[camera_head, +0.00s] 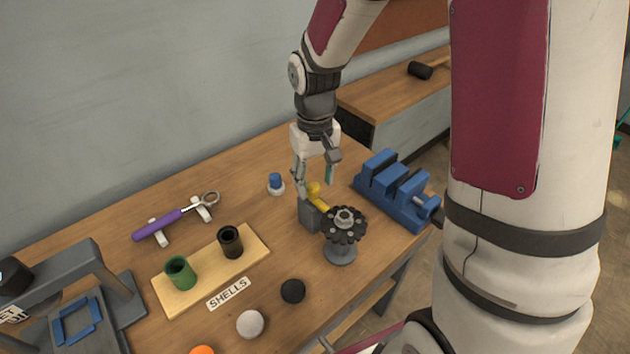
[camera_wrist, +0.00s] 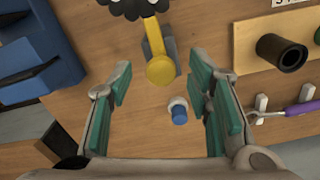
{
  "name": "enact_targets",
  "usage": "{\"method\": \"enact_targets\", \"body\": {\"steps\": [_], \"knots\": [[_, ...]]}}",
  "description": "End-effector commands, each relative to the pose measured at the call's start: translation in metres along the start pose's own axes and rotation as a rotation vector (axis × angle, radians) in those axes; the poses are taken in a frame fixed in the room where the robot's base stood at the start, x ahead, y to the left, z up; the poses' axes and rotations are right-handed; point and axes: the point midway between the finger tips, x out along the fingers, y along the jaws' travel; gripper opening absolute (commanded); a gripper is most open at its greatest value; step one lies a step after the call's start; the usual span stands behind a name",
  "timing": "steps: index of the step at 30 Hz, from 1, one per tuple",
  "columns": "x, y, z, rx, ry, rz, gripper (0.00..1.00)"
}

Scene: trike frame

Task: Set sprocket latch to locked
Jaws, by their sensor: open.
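The black toothed sprocket (camera_head: 345,226) sits on a grey stand on the bench. A yellow latch lever with a round knob (camera_head: 313,188) runs from beside a grey block (camera_head: 308,216) toward the sprocket. In the wrist view the yellow knob (camera_wrist: 160,71) lies between my fingers in the picture, its arm reaching up to the sprocket (camera_wrist: 130,7). My gripper (camera_head: 315,184) is open and empty, above and around the knob's end of the lever.
A blue vise (camera_head: 395,188) stands close on the right. A blue-capped small bottle (camera_head: 275,184) is just left of my gripper. A wooden shell board (camera_head: 208,268) with green and black cups, a purple-handled tool (camera_head: 160,222) and several balls or pucks lie leftward and in front.

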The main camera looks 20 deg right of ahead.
Motion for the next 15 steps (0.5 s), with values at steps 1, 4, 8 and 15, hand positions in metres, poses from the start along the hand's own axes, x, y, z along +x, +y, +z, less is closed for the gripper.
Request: {"method": "enact_targets", "body": {"steps": [1,4,8,15], "knots": [[-0.009,0.000,-0.001,0.001,0.006,0.001,0.46],[-0.029,0.000,-0.001,0.002,0.008,0.001,0.46],[-0.056,0.000,-0.001,0.000,0.008,0.001,0.46],[-0.095,0.000,0.000,0.000,0.004,0.001,0.46]]}}
